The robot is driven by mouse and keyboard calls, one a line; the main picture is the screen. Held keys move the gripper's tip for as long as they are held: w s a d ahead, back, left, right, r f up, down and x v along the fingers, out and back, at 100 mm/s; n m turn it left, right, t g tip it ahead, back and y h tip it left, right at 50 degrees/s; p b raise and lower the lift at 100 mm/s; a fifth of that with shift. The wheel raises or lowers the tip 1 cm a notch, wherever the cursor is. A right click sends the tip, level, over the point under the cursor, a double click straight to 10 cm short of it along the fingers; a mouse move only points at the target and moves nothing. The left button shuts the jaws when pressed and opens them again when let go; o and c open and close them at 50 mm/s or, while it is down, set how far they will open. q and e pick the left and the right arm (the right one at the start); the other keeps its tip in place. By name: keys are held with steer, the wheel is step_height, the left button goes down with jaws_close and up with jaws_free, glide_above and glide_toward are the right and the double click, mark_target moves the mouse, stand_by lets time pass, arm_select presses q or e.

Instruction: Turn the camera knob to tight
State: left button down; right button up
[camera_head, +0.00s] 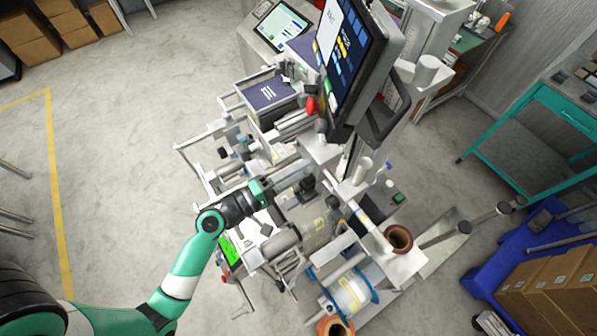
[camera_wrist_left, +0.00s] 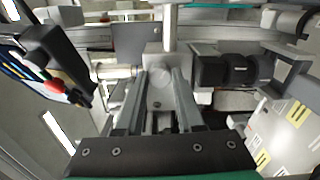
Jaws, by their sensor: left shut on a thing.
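My left gripper (camera_head: 292,180) reaches from the left into the middle of the machine in the head view. In the left wrist view its two grey fingers (camera_wrist_left: 160,82) are closed on the sides of a pale grey metal knob (camera_wrist_left: 160,96) with a round face. The knob's setting cannot be read, and in the head view the gripper hides it. A black cylindrical camera (camera_wrist_left: 236,70) sits just right of the fingers in the wrist view; it appears to be the black part (camera_head: 307,187) beside the gripper in the head view. My right gripper is not in view.
A large touchscreen (camera_head: 345,55) stands above the machine. A red button (camera_head: 311,105) is below it. A spool with blue rims (camera_head: 350,293) lies low on the machine. Rollers and metal bars crowd the gripper. Open grey floor lies to the left.

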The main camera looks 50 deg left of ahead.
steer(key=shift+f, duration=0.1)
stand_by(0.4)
arm_select(q)
steer(key=c, duration=0.5)
jaws_free()
steer(key=shift+s, duration=0.15)
